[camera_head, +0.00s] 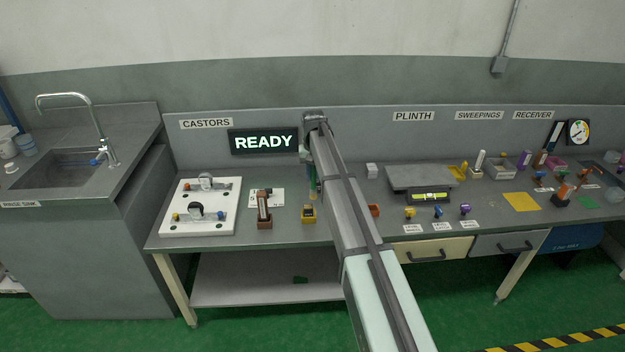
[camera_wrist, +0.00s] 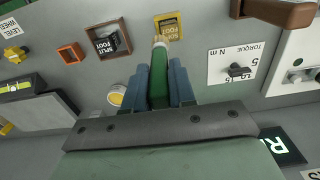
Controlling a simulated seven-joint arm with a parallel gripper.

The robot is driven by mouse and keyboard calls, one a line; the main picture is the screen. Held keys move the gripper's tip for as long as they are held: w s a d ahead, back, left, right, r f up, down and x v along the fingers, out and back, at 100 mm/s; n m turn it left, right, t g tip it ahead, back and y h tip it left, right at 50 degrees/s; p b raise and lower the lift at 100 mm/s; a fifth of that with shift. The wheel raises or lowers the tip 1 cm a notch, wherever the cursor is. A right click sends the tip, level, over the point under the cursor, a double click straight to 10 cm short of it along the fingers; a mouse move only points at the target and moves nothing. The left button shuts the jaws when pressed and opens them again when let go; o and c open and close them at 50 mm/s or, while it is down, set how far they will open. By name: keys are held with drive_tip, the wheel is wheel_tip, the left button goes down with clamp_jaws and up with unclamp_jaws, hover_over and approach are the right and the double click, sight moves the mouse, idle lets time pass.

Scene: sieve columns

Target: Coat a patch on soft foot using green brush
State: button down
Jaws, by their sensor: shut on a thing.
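The green brush (camera_wrist: 159,80) is held upright between the blue fingers of my gripper (camera_wrist: 160,75), which is shut on it. Its pale bristle tip points at the soft foot, a yellow block (camera_wrist: 168,27) with lettering on it. The tip overlaps the block's near edge in the wrist view; I cannot tell whether it touches. In the head view the soft foot (camera_head: 308,213) sits on the bench near the front edge, left of my arm. The green brush (camera_head: 312,185) shows just above it, partly hidden by my arm.
A dark split foot box (camera_wrist: 108,42), an orange square frame (camera_wrist: 71,54) and a round pot with yellow contents (camera_wrist: 116,96) lie nearby. The display (camera_head: 264,141) reads READY.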

sight(313, 166)
drive_tip(key=shift+r, duration=1.9)
drive_tip(key=shift+f, duration=0.1)
